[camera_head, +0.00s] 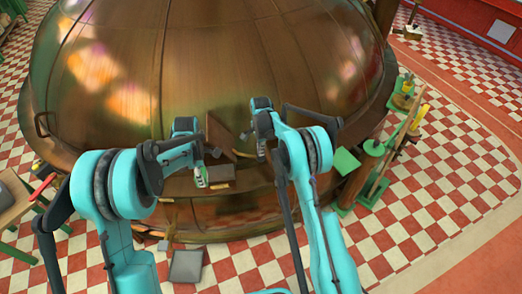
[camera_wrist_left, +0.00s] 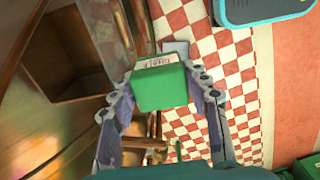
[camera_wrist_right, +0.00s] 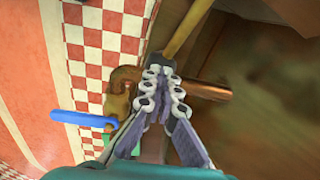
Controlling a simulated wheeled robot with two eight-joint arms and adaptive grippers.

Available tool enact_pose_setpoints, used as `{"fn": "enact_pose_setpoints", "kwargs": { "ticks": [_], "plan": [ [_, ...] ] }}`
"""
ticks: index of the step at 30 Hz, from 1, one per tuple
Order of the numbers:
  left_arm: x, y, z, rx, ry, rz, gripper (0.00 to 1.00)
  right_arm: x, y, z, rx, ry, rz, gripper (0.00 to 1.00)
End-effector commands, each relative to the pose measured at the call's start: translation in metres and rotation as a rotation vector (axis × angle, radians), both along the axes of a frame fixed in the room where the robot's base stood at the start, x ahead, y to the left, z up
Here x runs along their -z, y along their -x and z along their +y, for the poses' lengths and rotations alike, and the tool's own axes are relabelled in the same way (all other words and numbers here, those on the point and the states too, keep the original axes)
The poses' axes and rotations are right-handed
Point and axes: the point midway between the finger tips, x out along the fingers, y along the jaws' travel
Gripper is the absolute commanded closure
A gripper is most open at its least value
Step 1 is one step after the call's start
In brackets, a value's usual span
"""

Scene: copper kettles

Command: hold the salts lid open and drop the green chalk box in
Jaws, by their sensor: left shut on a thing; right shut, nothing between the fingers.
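The green chalk box (camera_wrist_left: 160,86) is between the fingers of my left gripper (camera_head: 200,181), which is shut on it. In the left wrist view a brown open-topped box (camera_wrist_left: 82,52), apparently the salts box, lies to the left of the chalk box, apart from it. In the head view its lid (camera_head: 219,133) seems to stand raised against the kettle. My right gripper (camera_head: 263,151) is shut and empty, right of the lid; its closed fingertips show in the right wrist view (camera_wrist_right: 160,77). I cannot tell whether it touches the lid.
The big copper kettle (camera_head: 210,60) fills the back. In the right wrist view a copper pipe (camera_wrist_right: 208,90), a blue handle (camera_wrist_right: 74,118) and a yellow-brown bar (camera_wrist_right: 188,28) lie close around my fingertips. A bench (camera_head: 12,200) stands left; green-based stands (camera_head: 372,148) stand right.

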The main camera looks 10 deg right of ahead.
Motion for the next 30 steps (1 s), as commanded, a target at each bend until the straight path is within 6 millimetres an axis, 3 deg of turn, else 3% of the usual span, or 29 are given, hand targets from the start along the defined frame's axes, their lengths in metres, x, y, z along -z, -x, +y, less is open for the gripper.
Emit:
{"fn": "enact_pose_setpoints", "kwargs": {
  "ticks": [23,30],
  "plan": [
    [0.000,0.000,0.000,0.000,0.000,0.000,0.89,0.016,0.000,0.005,0.000,0.000,0.000,1.00],
    [0.000,-0.017,0.000,0.000,0.000,0.000,0.89,0.016,0.000,0.005,0.000,0.000,0.000,1.00]
  ]
}}
